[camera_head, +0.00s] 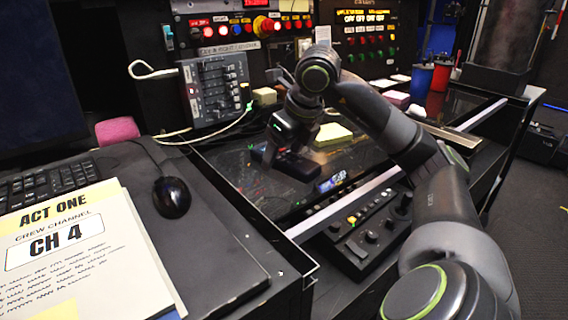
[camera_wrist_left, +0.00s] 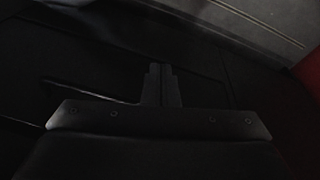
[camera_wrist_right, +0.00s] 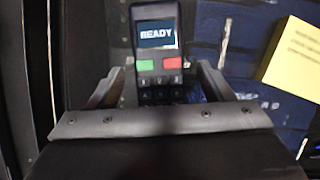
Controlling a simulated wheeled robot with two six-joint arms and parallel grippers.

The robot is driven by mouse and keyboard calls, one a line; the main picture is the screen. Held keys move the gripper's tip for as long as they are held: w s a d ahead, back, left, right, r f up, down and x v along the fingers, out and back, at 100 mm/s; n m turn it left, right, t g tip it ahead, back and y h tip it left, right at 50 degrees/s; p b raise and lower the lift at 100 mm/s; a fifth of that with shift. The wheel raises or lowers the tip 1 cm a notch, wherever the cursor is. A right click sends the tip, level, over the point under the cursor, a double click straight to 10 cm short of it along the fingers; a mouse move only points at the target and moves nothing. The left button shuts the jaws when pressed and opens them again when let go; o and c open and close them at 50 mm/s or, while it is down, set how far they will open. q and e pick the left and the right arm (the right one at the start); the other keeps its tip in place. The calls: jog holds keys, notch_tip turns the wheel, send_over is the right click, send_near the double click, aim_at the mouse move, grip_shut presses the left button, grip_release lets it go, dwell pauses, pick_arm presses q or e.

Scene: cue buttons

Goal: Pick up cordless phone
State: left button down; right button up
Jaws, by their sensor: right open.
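The cordless phone (camera_wrist_right: 158,62) is dark, with a lit screen reading READY and a green and a red key below it. In the right wrist view it lies between the spread fingers of my right gripper (camera_wrist_right: 160,88), with its screen end beyond them and its lower end hidden by the gripper body. In the head view my right gripper (camera_head: 288,162) is low over the dark glass desk top, and I cannot clearly make out the phone there. My left gripper (camera_wrist_left: 161,84) shows only in its own wrist view, with its fingers together and nothing visible between them.
A yellow note pad (camera_head: 333,134) lies behind the right gripper. A control console (camera_head: 365,230) stands in front, beyond a pale rail. A black mouse (camera_head: 172,197), a keyboard (camera_head: 45,185) and an ACT ONE sheet (camera_head: 85,250) are at left. A fader box (camera_head: 215,90) stands behind.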

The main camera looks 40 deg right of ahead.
aim_at(283, 154)
jog(key=shift+w+f, duration=0.1)
jog(key=shift+f, duration=0.15)
pick_arm(q)
jog(key=shift+r, duration=0.1)
pick_arm(e)
jog(key=c, duration=1.2)
jog(key=shift+r, duration=0.1)
